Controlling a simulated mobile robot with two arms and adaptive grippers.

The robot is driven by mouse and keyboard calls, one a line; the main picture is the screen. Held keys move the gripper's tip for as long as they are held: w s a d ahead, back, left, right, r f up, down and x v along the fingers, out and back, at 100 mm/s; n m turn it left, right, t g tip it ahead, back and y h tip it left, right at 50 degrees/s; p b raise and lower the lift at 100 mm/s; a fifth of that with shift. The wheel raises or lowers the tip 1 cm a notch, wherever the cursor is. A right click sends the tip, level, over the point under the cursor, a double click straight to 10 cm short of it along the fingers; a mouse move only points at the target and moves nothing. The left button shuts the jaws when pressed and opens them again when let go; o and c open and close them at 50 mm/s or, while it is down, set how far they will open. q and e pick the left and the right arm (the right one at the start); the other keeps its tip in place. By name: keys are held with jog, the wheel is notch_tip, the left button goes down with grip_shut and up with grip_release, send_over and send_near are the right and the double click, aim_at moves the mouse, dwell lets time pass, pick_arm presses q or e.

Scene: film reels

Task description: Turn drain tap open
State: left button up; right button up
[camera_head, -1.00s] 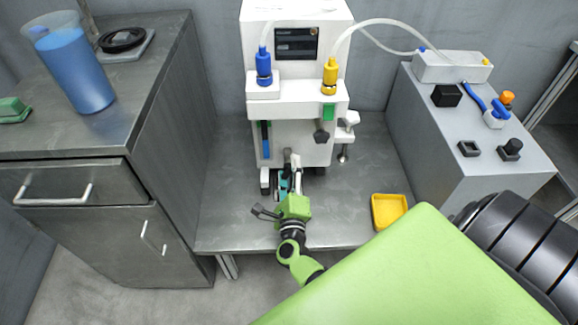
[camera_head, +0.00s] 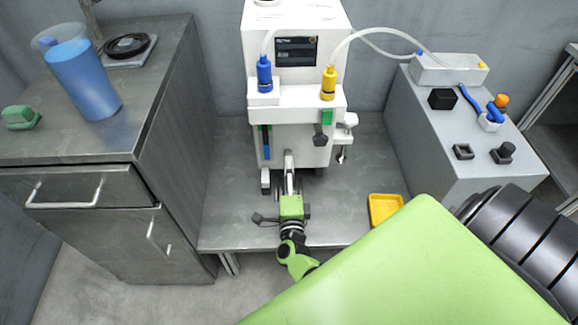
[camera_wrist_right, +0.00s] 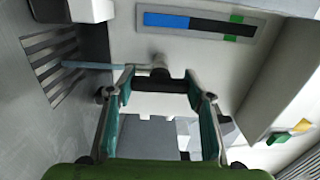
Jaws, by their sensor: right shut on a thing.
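The white machine (camera_head: 300,125) stands on the metal bench, with a drain tap low on its front. In the right wrist view the drain tap (camera_wrist_right: 159,74) has a grey and dark body, and a pale blue spout (camera_wrist_right: 92,65) runs left from it above a slotted grate. My right gripper (camera_wrist_right: 160,82) has its teal-padded fingers on either side of the tap's dark handle and is shut on it. In the head view my right gripper (camera_head: 289,180) is at the machine's lower front, where it hides most of the tap. My left gripper is in neither view.
A yellow tray (camera_head: 386,224) lies to the right on the bench. A grey control box (camera_head: 440,130) stands at the right. A cabinet at left holds a beaker of blue liquid (camera_head: 85,85) and a green block (camera_head: 20,117).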

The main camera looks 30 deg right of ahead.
jog(key=o, duration=1.1)
jog(key=shift+o, duration=0.2)
jog(key=v, duration=0.7)
jog(key=shift+s, duration=0.25)
jog(key=shift+a, duration=0.15)
